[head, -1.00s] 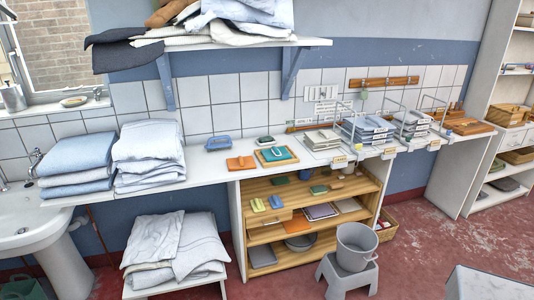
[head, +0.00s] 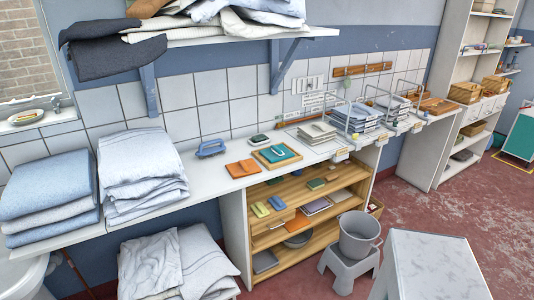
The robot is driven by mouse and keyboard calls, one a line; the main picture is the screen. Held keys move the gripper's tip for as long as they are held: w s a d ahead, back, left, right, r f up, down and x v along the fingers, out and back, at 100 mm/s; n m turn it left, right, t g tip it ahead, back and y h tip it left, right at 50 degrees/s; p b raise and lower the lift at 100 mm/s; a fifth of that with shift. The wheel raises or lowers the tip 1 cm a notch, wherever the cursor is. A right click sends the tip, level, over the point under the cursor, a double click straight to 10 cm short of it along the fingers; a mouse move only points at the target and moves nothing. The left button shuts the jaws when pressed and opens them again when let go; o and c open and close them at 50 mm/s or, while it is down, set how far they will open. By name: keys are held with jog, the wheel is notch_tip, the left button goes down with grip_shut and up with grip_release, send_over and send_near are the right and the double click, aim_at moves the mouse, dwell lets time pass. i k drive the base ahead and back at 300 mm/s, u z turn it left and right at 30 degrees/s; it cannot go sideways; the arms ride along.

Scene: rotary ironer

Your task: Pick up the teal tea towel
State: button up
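A small teal folded cloth (head: 276,153), which looks like the teal tea towel, lies on a shallow wooden tray (head: 292,161) on the white counter (head: 215,184). An orange folded item (head: 242,168) lies just left of the tray, apart from it. A small dark-and-white item (head: 259,140) sits behind the tray. My gripper is not in view.
A blue item (head: 211,148) and tall folded stacks (head: 140,175) stand left on the counter. Wire racks (head: 362,115) stand right. A grey bucket (head: 357,235) on a stool (head: 347,266) and a marble-topped table (head: 435,262) occupy the floor in front. Red floor (head: 440,205) is clear at right.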

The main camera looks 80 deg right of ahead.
aim_at(273, 155)
jog(key=z, duration=0.05)
jog(key=i, duration=0.6)
jog(key=u, duration=0.55)
jog(key=k, duration=0.15)
jog(key=z, duration=3.1)
jog(key=i, duration=0.6)
jog(key=u, duration=0.05)
